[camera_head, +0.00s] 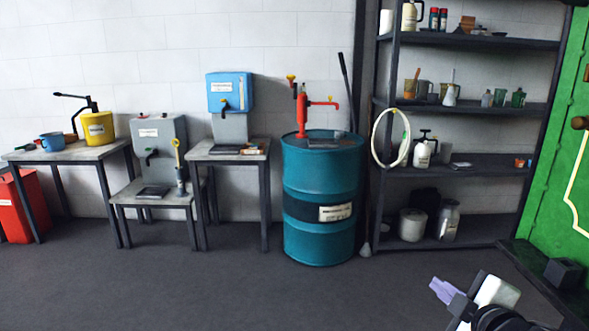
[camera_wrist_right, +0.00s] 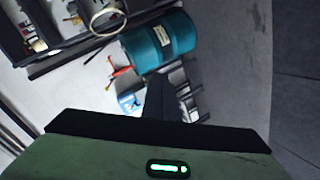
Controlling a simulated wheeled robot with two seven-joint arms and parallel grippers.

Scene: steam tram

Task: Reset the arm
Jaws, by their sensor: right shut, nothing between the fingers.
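My right gripper (camera_head: 446,291) shows at the lower right of the head view, with pale purple fingers pointing left. It is shut and empty, in front of the dark floor and apart from the furniture. My left gripper is not in view. In the right wrist view the scene is tilted, with a teal drum (camera_wrist_right: 160,42) at the top middle. The same drum (camera_head: 320,182) stands upright in the middle of the head view, with a red hand pump (camera_head: 303,108) on top.
Left of the drum stand small tables with a blue dispenser (camera_head: 230,93), a grey dispenser (camera_head: 158,137) and a yellow container (camera_head: 98,128). A dark shelf (camera_head: 470,42) holds bottles and jars. A green panel (camera_head: 565,140) stands at the right. The floor (camera_head: 200,290) is clear.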

